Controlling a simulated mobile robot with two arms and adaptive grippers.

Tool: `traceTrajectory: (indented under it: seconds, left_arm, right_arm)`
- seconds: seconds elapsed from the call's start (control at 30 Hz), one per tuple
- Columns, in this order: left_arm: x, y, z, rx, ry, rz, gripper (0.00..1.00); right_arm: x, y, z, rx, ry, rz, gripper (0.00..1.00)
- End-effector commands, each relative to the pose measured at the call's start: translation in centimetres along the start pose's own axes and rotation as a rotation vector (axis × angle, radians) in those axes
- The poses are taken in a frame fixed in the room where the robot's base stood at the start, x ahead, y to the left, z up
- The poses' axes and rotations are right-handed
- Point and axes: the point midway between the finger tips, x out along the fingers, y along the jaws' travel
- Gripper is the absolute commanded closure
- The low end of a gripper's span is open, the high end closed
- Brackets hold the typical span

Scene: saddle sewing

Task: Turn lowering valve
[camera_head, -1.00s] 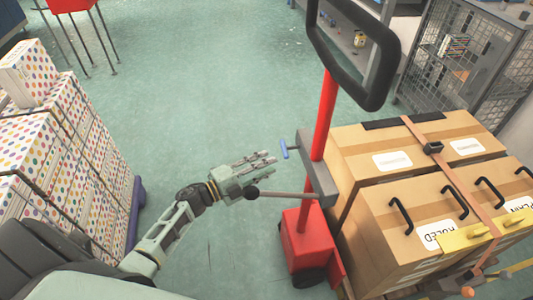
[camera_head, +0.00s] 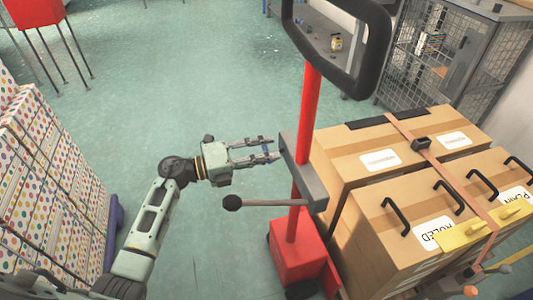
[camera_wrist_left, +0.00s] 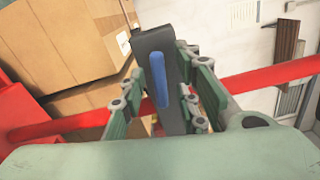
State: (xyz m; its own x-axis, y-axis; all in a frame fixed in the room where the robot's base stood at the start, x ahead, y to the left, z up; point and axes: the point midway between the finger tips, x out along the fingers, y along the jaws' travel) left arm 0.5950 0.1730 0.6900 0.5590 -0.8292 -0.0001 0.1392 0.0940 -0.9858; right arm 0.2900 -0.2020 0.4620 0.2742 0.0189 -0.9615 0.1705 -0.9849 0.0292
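A small blue valve handle (camera_head: 266,152) sits beside the grey bracket (camera_head: 300,172) on the red mast (camera_head: 311,110) of a pallet jack. My left gripper (camera_head: 272,148) reaches in from the left, its fingers open and pointing at the bracket. In the left wrist view the blue handle (camera_wrist_left: 158,80) lies upright in front of the grey bracket (camera_wrist_left: 170,112), between the two spread green fingers (camera_wrist_left: 160,92). I cannot tell whether a finger touches it. My right gripper is not in view.
A lever with a dark ball knob (camera_head: 232,203) sticks out left from the bracket, just below my left gripper. Strapped cardboard boxes (camera_head: 400,190) stand to the right, dotted boxes (camera_head: 45,180) to the left.

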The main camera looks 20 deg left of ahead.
Motion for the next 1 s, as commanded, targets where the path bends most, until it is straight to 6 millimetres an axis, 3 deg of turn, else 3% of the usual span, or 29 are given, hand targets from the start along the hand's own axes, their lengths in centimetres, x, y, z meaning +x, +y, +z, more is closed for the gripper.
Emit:
traceTrajectory:
  seconds: [0.33,0.67,1.0]
  left_arm:
    - [0.55,0.02,0.02,-0.001,-0.001,0.001,0.7]
    - [0.53,0.03,0.02,-0.001,-0.001,0.001,0.99]
    - [0.51,0.08,0.01,0.003,-0.001,0.001,1.0]
  right_arm:
    - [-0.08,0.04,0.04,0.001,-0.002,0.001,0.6]
    - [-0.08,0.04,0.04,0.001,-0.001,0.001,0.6]
    - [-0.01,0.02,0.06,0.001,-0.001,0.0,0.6]
